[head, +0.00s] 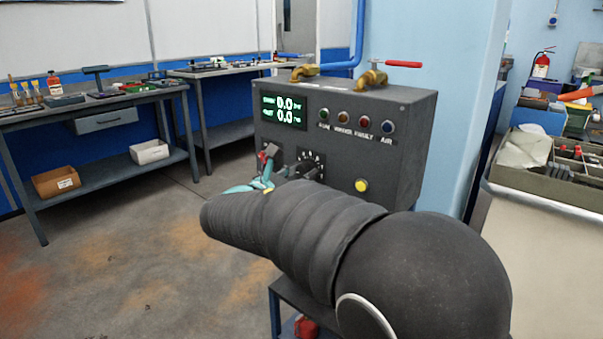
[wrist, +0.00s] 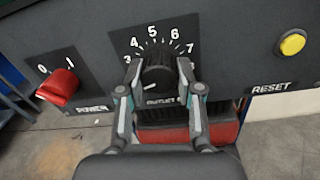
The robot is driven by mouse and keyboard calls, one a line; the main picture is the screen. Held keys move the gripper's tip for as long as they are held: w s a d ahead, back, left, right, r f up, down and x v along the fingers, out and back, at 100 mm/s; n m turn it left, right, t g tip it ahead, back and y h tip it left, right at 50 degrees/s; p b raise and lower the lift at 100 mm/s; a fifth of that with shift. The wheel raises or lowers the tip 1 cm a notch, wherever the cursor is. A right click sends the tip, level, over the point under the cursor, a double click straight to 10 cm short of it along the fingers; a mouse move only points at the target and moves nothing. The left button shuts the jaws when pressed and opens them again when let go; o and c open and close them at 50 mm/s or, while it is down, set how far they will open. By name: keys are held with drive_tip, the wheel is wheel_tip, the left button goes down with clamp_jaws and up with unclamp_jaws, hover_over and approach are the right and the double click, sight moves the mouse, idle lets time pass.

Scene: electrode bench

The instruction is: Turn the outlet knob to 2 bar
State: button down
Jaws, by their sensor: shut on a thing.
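The outlet knob (wrist: 157,72) is dark and sits on a black dial plate with white numbers. In the wrist view its white mark points to the lower left, below the 3; lower numbers are hidden. My gripper (wrist: 154,80) is shut on the knob, one finger on each side. In the head view the knob (head: 309,167) shows beside my teal gripper parts (head: 262,183), with the fingertips partly hidden. The display (head: 284,110) on the grey panel (head: 350,125) reads 0.0 on both lines.
A red power switch (wrist: 60,86) is left of the knob; a yellow reset button (wrist: 292,43) is to its right. Several small buttons sit above. A red-handled valve (head: 403,64) tops the panel. Workbenches (head: 100,97) stand at the left, with open floor between.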

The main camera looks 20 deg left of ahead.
drive_tip(key=c, duration=1.9)
unclamp_jaws()
clamp_jaws()
drive_tip(key=o, duration=1.2)
unclamp_jaws()
drive_tip(key=shift+c, duration=0.2)
drive_tip(key=v, duration=1.2)
